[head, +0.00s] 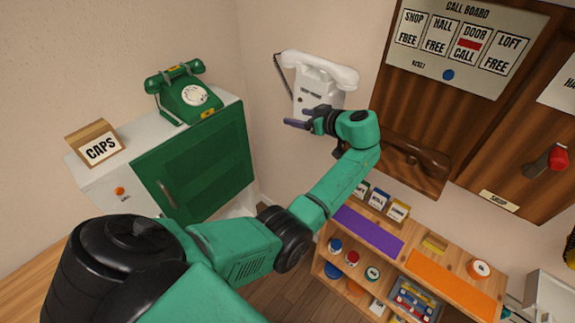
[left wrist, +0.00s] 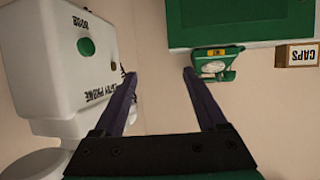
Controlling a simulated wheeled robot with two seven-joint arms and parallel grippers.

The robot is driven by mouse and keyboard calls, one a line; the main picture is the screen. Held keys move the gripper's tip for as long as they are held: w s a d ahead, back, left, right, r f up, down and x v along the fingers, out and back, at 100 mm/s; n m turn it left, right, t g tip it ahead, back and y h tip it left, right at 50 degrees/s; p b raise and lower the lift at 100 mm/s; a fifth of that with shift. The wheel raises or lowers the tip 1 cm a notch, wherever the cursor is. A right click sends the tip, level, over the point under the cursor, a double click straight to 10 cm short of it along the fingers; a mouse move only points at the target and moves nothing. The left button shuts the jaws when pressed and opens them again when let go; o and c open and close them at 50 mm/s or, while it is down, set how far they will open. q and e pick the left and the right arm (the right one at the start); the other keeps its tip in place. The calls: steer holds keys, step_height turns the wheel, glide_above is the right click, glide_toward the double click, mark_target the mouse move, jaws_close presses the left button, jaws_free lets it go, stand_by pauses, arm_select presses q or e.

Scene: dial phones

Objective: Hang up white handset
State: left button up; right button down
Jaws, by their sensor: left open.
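The white wall phone (head: 308,92) is mounted near the room corner in the head view. Its white handset (head: 325,70) lies across the top of the body; I cannot tell whether it is fully seated. A dark cord hangs at its left. My left gripper (head: 290,124) is in front of the phone's lower part, below the handset, and points left. In the left wrist view the phone body (left wrist: 75,60) is left of the open, empty fingers (left wrist: 160,78), with a green button and lettering. Part of the white handset (left wrist: 35,165) shows at the lower left. My right gripper is out of view.
A green dial phone (head: 190,95) and a CAPS box (head: 95,145) stand on the white-topped green cabinet (head: 200,160). A brown handset (head: 415,155) is on the wood panel to the right. A low shelf (head: 375,245) with small goods stands below my arm.

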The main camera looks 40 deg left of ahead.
arm_select(q)
steer(key=s+f+m+t+h+b, duration=0.1)
steer(key=s+f+m+t+b, duration=0.1)
steer(key=f, duration=0.5)
steer(key=s+f+m+t+h+b, duration=0.2)
steer(key=f+m+t+b, duration=0.1)
steer(key=f, duration=0.5)
steer(key=shift+s+a+t+b, duration=0.3)
steer(key=shift+s+a+b, duration=0.1)
steer(key=shift+b, duration=0.25)
